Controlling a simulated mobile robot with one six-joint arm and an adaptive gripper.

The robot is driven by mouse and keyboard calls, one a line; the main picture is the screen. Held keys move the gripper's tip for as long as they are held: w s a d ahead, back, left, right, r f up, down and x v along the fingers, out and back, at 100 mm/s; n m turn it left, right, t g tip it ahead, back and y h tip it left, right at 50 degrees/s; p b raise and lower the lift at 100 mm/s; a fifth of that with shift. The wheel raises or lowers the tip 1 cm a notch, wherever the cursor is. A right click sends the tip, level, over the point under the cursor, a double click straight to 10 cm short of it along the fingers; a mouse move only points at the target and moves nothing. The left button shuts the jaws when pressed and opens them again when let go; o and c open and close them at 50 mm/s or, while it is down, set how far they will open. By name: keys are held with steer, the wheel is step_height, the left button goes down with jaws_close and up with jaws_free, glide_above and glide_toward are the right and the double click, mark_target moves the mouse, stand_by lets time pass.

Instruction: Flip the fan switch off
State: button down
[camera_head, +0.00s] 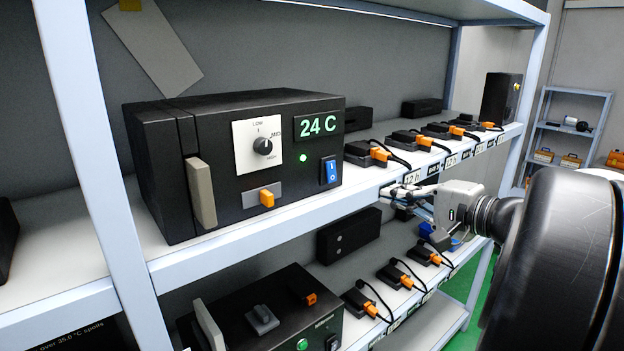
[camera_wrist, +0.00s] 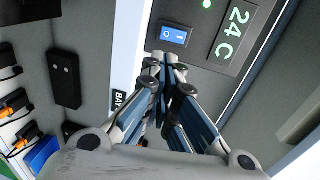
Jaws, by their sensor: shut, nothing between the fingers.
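A black box unit (camera_head: 230,125) stands on the upper shelf. On its front right is a blue rocker switch (camera_head: 331,170) marked I and O. The rocker also shows in the wrist view (camera_wrist: 174,36), just beyond my fingertips. I cannot read a fan label or tell for sure which half is pressed in. My gripper (camera_head: 386,189) is at the shelf's front edge, right of the rocker and apart from it. In the wrist view my gripper (camera_wrist: 164,66) has its fingers shut together and empty. A green light (camera_head: 303,157) and a 24 C display (camera_head: 318,125) are lit above the rocker.
The box also has a dial (camera_head: 263,146), an orange slider (camera_head: 267,198) and a protruding grey handle (camera_head: 201,192). Black devices with orange plugs (camera_head: 379,154) line the upper shelf to the right. A second unit (camera_head: 265,315) sits on the lower shelf.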

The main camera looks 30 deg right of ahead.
mark_target(331, 172)
steer(key=shift+w, duration=0.1)
steer(key=w+a+f+p, duration=0.1)
steer(key=w+f+p, duration=0.1)
steer(key=w, duration=1.1)
steer(key=shift+w+p, duration=0.3)
steer(key=shift+p, duration=0.45)
steer(key=shift+f, duration=0.2)
